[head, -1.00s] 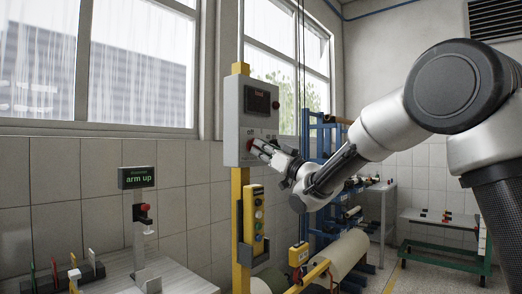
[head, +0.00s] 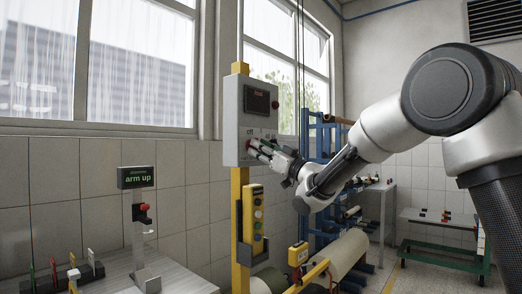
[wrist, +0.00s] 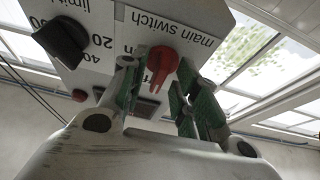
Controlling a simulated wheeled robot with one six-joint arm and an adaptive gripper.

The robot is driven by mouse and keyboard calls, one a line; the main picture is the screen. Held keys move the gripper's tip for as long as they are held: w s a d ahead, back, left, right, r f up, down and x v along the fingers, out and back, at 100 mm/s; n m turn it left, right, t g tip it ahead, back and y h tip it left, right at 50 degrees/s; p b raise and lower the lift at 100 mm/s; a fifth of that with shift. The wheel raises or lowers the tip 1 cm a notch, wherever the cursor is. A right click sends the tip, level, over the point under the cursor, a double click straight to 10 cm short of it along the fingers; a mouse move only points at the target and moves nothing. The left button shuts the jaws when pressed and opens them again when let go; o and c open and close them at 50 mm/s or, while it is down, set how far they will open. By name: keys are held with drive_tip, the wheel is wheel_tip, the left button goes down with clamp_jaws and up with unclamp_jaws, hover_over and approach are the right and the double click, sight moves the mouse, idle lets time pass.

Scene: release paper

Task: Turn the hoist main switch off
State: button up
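The main switch is a red rotary knob (wrist: 162,62) on a light grey panel, with the upside-down label "main switch" beside it in the wrist view. My gripper (wrist: 158,98) has its green-padded fingers apart, one on each side of the knob's handle. Gaps show between pads and handle, and I cannot tell whether either finger touches it. In the head view the grey control box (head: 230,125) is on a yellow post, and my gripper (head: 254,146) is at its lower front. The knob is largely hidden there.
A black "limit" dial (wrist: 62,42) is close to the left finger. The box has a display (head: 257,100) with dim red text and a red side button (head: 275,104). A yellow pendant (head: 254,215) hangs below. Blue racks (head: 322,140) stand behind my arm.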

drive_tip(key=v, duration=1.2)
